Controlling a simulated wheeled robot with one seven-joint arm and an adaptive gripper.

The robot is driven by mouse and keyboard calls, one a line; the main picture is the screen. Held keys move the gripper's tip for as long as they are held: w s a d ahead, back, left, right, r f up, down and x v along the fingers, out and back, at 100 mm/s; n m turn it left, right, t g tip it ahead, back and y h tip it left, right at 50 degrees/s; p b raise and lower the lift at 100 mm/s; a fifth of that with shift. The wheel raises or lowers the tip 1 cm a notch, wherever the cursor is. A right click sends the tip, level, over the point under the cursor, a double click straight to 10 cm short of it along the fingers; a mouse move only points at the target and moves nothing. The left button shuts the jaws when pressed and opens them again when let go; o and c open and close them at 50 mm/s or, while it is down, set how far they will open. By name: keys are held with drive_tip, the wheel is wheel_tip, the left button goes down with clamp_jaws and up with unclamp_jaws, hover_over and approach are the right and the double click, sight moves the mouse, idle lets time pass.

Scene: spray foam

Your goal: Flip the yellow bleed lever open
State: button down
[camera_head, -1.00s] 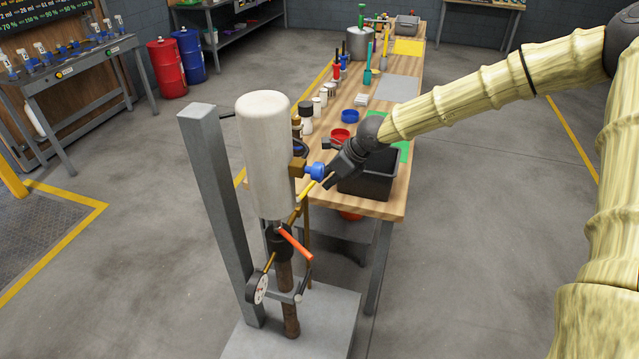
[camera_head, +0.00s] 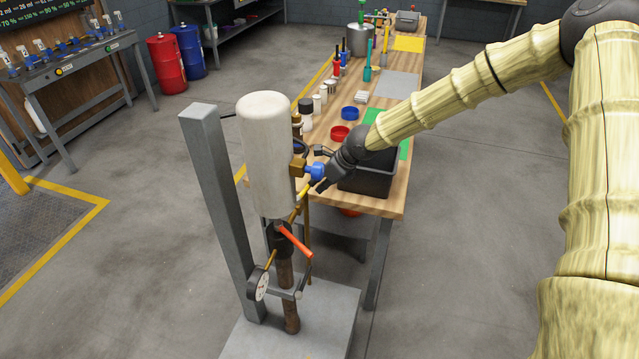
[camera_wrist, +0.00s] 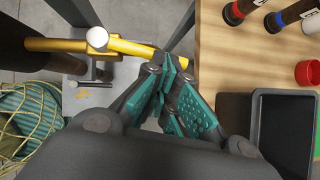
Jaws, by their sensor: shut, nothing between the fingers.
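The yellow bleed lever (camera_head: 303,191) sticks out below the brass fitting on the right side of the pale cylinder (camera_head: 266,160). In the wrist view, the yellow lever (camera_wrist: 132,47) points right from a round pale pivot, its free end close to my fingertips. My gripper (camera_head: 322,185) is just right of the lever, beside the blue knob (camera_head: 316,170). In the wrist view, my gripper (camera_wrist: 167,75) has its teal-padded fingers together with nothing between them. Whether a finger touches the lever's end I cannot tell.
An orange-red handle (camera_head: 295,242) and a dial gauge (camera_head: 261,285) sit lower on the stand. A grey post (camera_head: 222,210) rises left of the cylinder. A black bin (camera_head: 368,180) stands on the wooden table close behind my gripper. Floor to the right is clear.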

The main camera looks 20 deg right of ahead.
drive_tip(key=shift+w+a+p, duration=0.4)
drive_tip(key=shift+w+p, duration=0.4)
drive_tip(key=shift+p, duration=0.05)
drive_tip(key=shift+s+d, duration=0.1)
drive_tip(key=shift+s, duration=0.1)
drive_tip(key=d+p+v, duration=0.1)
drive_tip(key=v, duration=1.3)
idle(0.7)
